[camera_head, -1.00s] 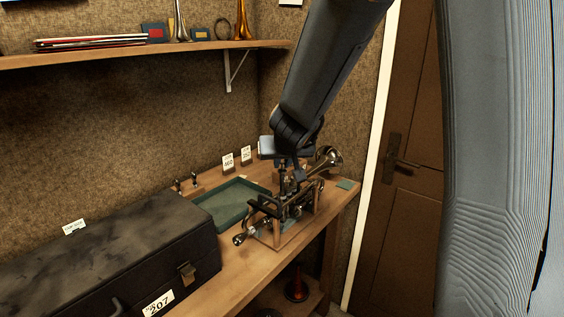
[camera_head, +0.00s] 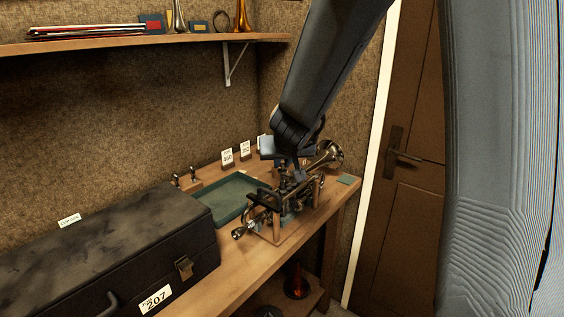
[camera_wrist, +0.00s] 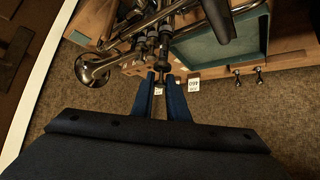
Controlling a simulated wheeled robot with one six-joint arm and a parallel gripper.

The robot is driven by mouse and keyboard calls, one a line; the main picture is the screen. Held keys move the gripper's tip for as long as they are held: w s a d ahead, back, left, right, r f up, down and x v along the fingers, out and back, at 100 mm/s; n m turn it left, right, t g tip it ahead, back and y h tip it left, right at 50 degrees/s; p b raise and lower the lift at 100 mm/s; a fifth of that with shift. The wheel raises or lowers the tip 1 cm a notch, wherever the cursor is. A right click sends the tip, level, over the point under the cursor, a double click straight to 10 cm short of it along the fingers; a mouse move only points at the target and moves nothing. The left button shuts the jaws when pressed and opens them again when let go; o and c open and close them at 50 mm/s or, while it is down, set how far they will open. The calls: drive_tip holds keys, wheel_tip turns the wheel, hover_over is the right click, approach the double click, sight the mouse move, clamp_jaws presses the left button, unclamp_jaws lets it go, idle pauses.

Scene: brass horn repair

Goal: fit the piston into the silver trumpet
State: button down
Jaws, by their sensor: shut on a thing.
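The silver trumpet (camera_head: 328,154) lies in a wooden stand near the bench's right end, its bell towards the back right. In the wrist view its bell (camera_wrist: 93,68) is at upper left, with the valves in the top middle. My gripper (camera_head: 291,176) is above the valve section. In the wrist view my gripper (camera_wrist: 161,80) has its two blue fingers close together, shut on the piston (camera_wrist: 161,66), a slim dark and metallic part. The piston is in line with the valves. I cannot tell whether its lower end is inside a casing.
A green-lined tray (camera_head: 246,184) lies left of the stand. Two small upright valve parts (camera_head: 194,174) stand on a block behind it. Number cards (camera_head: 227,157) stand at the wall. A black case (camera_head: 120,245) fills the bench's left. A door (camera_head: 410,185) is at right.

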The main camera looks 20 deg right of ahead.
drive_tip(key=shift+f+b, duration=0.85)
drive_tip(key=shift+f, duration=0.15)
drive_tip(key=c, duration=1.6)
unclamp_jaws()
drive_tip(key=shift+c, duration=0.2)
drive_tip(key=p+v, duration=0.4)
drive_tip(key=v, duration=0.3)
drive_tip(key=shift+s+r, duration=0.25)
drive_tip(key=shift+r, duration=0.15)
